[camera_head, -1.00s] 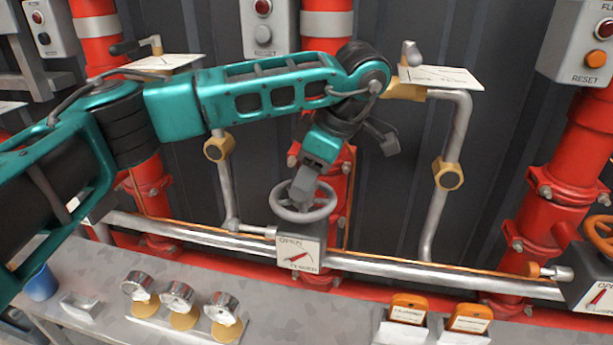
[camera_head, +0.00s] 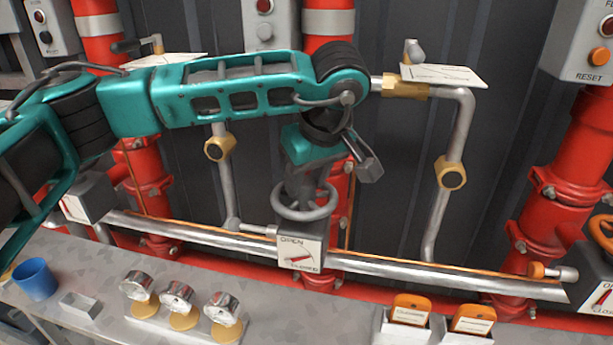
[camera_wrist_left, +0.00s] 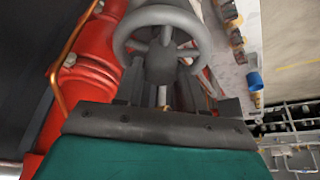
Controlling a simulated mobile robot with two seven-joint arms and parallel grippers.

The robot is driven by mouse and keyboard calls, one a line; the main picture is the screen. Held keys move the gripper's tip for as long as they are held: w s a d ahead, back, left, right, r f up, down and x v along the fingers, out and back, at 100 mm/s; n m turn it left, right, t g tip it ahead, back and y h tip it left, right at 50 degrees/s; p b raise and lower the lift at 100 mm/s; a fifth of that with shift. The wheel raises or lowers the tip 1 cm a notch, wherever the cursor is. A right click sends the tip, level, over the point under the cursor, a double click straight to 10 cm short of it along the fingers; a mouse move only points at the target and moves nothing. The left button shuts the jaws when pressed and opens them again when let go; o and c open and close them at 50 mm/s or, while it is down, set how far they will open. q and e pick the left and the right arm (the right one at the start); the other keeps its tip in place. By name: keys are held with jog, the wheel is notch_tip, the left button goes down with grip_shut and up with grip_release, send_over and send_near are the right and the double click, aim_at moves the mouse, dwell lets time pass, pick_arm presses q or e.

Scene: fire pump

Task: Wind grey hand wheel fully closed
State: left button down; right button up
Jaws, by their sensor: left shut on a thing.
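The grey hand wheel (camera_head: 304,213) stands on a valve box with an OPEN/CLOSED plate (camera_head: 301,252) in the middle of the head view. The plate's red pointer lies between the two words, tilted. My left gripper (camera_head: 303,196) reaches down onto the wheel from above and is shut on it. In the left wrist view the wheel's rim (camera_wrist_left: 205,38) and hub show beyond my left gripper's fingers (camera_wrist_left: 160,92). The exact contact of the fingertips is partly hidden. My right gripper is not in view.
A silver pipe (camera_head: 400,271) runs behind the box, with red pipes (camera_head: 567,150) at the right. Gauges (camera_head: 177,298), a blue cup (camera_head: 35,279) and orange tags (camera_head: 411,307) stand on the grey bench. A bent pipe (camera_head: 459,130) rises right of my arm.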

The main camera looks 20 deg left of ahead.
pick_arm(q)
jog(key=m+h, duration=0.1)
jog(key=m, duration=0.2)
jog(key=shift+a+f+m+t+b, duration=0.1)
jog(key=shift+a+m+t+b, duration=0.05)
jog(key=shift+m+t+b, duration=0.25)
jog(key=m, duration=0.2)
jog(key=m+h, duration=0.1)
jog(key=shift+s+m+t+h, duration=0.1)
jog(key=shift+m+t+h, duration=0.2)
jog(key=shift+m, duration=0.1)
jog(key=m+h, duration=0.1)
jog(key=m, duration=0.2)
jog(key=shift+a, duration=0.15)
jog(key=m+h, duration=0.1)
jog(key=m, duration=0.1)
jog(key=m+h, duration=0.1)
jog(key=m, duration=0.2)
jog(key=shift+g+p, duration=0.35)
jog(key=shift+g, duration=0.05)
jog(key=c, duration=0.8)
grip_release()
